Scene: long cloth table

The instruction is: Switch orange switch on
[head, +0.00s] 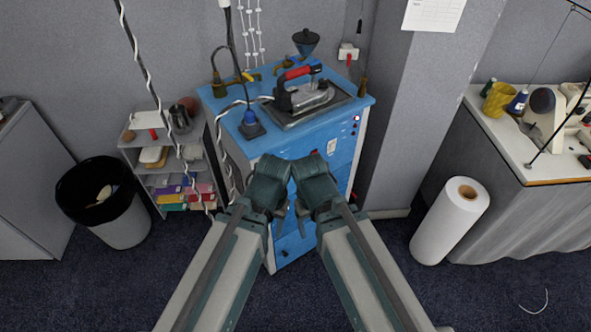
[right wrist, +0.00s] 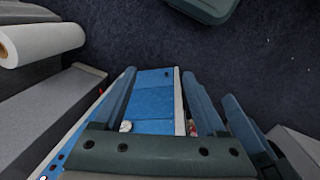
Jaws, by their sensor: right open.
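The blue ironing cabinet (head: 325,135) stands against the wall, with small red and dark controls (head: 356,125) near the upper right of its front. They are too small to tell which is the orange switch or how it is set. My left gripper (head: 282,211) and right gripper (head: 303,211) are side by side before the cabinet front, close together. A small red-and-white part (right wrist: 192,127) shows partly behind one finger.
An iron (head: 305,95) rests on the cabinet top. A black bin (head: 100,195) and a shelf unit (head: 165,150) stand left. A white roll (head: 450,220) and a sewing table (head: 530,160) stand right. A grey pillar (head: 415,110) stands beside the cabinet.

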